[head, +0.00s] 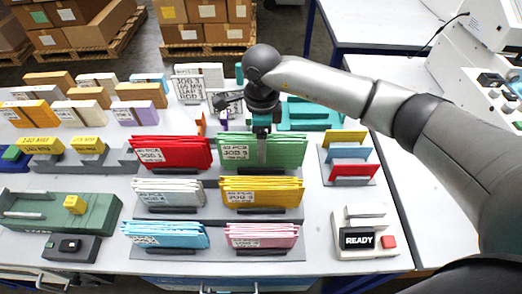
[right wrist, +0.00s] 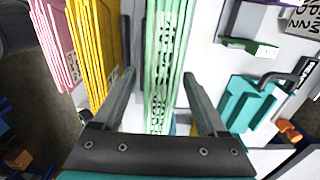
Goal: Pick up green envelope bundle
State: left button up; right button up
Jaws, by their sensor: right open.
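The green envelope bundle (head: 286,152) stands upright in a dark holder, in the back row of bundles, with a printed label on its front. My right gripper (head: 262,160) comes down on it from above, and one finger shows in front of its label. In the right wrist view the green bundle (right wrist: 164,50) runs between the two spread fingers of the right gripper (right wrist: 160,76). Gaps show between the bundle and the fingers. The bundle's lower part is hidden. My left gripper is not in view.
A red bundle (head: 170,152) stands left of the green one, and a yellow bundle (head: 262,191) stands in front. White, blue and pink bundles fill the other holders. A small rack (head: 350,175) with coloured dividers is at the right. A READY box (head: 358,239) sits at the front right.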

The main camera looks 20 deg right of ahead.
jog(key=shift+f, duration=1.25)
jog(key=shift+a, duration=0.1)
grip_shut()
jog(key=shift+r, duration=0.1)
